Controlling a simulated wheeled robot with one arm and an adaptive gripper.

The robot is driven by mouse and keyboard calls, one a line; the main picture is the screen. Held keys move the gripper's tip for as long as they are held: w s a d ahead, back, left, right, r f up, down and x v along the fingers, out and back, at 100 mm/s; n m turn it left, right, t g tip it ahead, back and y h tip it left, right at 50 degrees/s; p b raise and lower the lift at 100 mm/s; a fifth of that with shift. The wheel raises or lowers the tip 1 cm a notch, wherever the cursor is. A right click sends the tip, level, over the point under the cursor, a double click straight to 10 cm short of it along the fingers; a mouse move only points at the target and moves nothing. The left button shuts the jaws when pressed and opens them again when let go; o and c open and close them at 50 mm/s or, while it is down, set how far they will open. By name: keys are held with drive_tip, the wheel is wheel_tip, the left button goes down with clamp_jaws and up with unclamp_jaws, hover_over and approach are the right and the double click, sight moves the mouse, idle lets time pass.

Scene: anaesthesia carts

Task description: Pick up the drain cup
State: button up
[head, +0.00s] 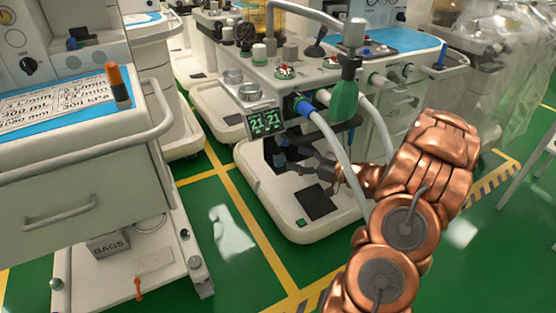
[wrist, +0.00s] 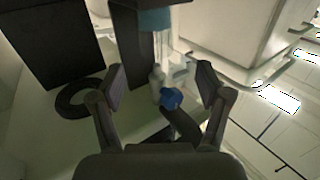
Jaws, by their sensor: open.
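My gripper (wrist: 159,84) is open in the wrist view, its two dark fingers spread wide. Between and beyond them is a small pale, clear-looking piece with a blue end (wrist: 171,98), which may be the drain cup; it seems apart from both fingers. A dull blue cylinder (wrist: 155,20) hangs above it at the top. In the head view my gripper (head: 302,163) reaches leftward under the cart's top, beside a small bluish part (head: 281,159). I cannot tell there whether that is the cup, as the place is dark and partly covered.
The white cart (head: 300,228) has a low base around my gripper. A green display (head: 265,122) and pale hoses (head: 345,150) hang close by. In the wrist view a black ring (wrist: 78,99) and dark panel (wrist: 55,45) lie left. Another cart (head: 75,180) stands left; green floor lies between.

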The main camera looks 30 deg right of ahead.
sight(285, 153)
drive_tip(key=w, duration=0.1)
drive_tip(key=w+b, duration=0.1)
drive_tip(key=w+a, duration=0.1)
drive_tip(key=shift+f+b, duration=0.3)
drive_tip(key=shift+f, duration=0.05)
drive_tip(key=shift+x, duration=1)
drive_tip(key=shift+r, duration=0.1)
drive_tip(key=shift+c, duration=0.4)
drive_tip(key=c, duration=0.9)
drive_tip(key=shift+r, duration=0.15)
drive_tip(key=shift+c, duration=0.2)
drive_tip(key=shift+r, duration=0.35)
drive_tip(key=shift+r+p, duration=0.45)
drive_tip(key=shift+r, duration=0.05)
drive_tip(key=p+v, duration=0.4)
drive_tip(key=v, duration=1.4)
drive_tip(key=shift+f, duration=0.2)
